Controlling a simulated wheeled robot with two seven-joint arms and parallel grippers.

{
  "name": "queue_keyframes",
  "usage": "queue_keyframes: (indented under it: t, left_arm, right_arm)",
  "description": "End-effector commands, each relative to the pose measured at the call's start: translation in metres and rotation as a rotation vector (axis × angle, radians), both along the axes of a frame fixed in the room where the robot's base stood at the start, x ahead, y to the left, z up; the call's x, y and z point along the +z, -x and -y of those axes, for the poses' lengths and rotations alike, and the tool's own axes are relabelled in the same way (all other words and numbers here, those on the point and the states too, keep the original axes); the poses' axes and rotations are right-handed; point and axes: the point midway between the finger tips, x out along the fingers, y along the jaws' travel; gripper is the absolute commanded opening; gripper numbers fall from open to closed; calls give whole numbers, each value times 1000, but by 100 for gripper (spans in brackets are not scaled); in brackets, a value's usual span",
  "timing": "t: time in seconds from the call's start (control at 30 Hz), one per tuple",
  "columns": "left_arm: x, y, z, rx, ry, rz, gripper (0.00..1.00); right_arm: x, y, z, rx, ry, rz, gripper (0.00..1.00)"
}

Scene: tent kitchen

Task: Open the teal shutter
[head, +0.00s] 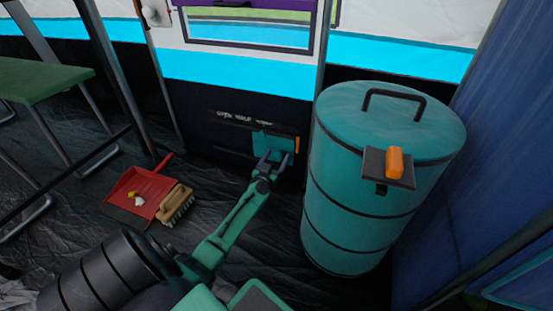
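The teal shutter (272,141) is a small flat panel low on the dark part of the tent wall, left of the large teal bin. A narrow orange piece (297,145) shows at its right edge. My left gripper (275,157) is at the shutter's lower edge, its two fingers apart and pointing at it. Nothing shows between the fingers. I cannot tell whether the fingers touch the panel, or how far the shutter stands open. My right gripper is not in view.
The teal bin (345,200) with a black-handled lid and orange latch (395,162) stands close on the right. A red dustpan (140,193) and a brush (176,204) lie on the floor at left. A green-topped table (40,80) stands farther left.

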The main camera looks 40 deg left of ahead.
Motion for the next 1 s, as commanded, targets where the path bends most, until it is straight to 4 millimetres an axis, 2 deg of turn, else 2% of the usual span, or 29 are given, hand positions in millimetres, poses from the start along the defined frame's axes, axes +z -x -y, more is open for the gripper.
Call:
queue_keyframes:
  t: [0.03, 0.17, 0.2, 1.0]
  left_arm:
    - [0, 0, 0, 0, 0, 0, 57]
    - [0, 0, 0, 0, 0, 0, 7]
    - [0, 0, 0, 0, 0, 0, 0]
    - [-1, 1, 0, 0, 0, -1, 0]
  right_arm:
    - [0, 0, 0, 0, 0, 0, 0]
    - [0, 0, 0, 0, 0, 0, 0]
    - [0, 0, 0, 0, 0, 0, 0]
    - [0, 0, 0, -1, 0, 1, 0]
